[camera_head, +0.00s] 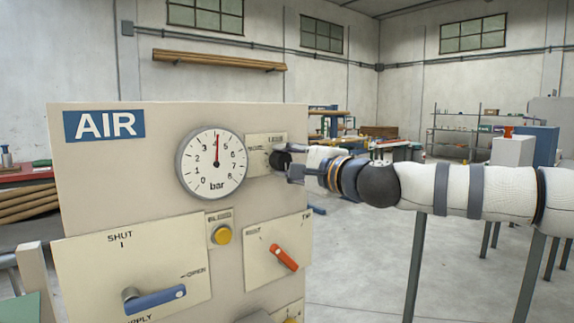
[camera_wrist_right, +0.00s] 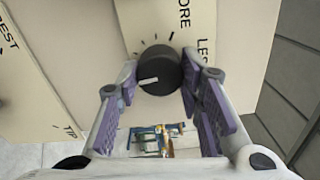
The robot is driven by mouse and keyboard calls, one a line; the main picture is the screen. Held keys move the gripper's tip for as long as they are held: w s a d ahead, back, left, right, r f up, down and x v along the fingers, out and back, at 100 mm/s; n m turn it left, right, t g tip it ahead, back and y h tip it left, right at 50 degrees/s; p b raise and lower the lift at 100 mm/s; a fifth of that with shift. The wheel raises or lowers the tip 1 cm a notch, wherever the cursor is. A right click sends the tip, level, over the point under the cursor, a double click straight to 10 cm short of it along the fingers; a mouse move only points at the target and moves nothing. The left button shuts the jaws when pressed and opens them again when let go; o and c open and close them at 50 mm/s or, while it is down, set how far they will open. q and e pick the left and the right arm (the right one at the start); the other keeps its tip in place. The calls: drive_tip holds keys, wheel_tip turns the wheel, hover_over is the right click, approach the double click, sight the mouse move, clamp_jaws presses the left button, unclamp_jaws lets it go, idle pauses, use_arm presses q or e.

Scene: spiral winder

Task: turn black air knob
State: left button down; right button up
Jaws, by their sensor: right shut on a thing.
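The black air knob (camera_wrist_right: 158,72) sits on a cream plate with MORE and LESS lettering, partly cut off, and tick marks around it. A white pointer line on its face points left in the right wrist view. In the head view the knob (camera_head: 280,159) shows as a dark round shape right of the gauge. My right gripper (camera_head: 290,163) reaches it from the right. In the right wrist view the gripper's (camera_wrist_right: 158,80) two purple-padded fingers stand on either side of the knob, shut on it. The pressure gauge (camera_head: 212,162) has its red needle near straight up, about 4 bar. My left gripper is not in view.
On the cream AIR panel (camera_head: 150,190) are a blue lever (camera_head: 155,299), a yellow button (camera_head: 222,235) and a red-orange lever (camera_head: 284,257) below the gauge. Free floor (camera_head: 350,250) lies right of the panel. Shelving (camera_head: 470,130) stands far back.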

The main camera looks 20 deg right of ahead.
drive_tip(key=m, duration=0.4)
drive_tip(key=shift+a+f+b, duration=0.1)
drive_tip(key=shift+f+b, duration=0.1)
drive_tip(key=shift+b, duration=0.2)
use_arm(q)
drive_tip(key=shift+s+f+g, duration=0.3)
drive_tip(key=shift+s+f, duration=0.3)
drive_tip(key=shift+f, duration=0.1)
use_arm(e)
drive_tip(key=shift+m, duration=1.2)
drive_tip(key=shift+r, duration=0.1)
drive_tip(key=o, duration=1.2)
drive_tip(key=shift+c, duration=0.2)
drive_tip(key=v, duration=1.2)
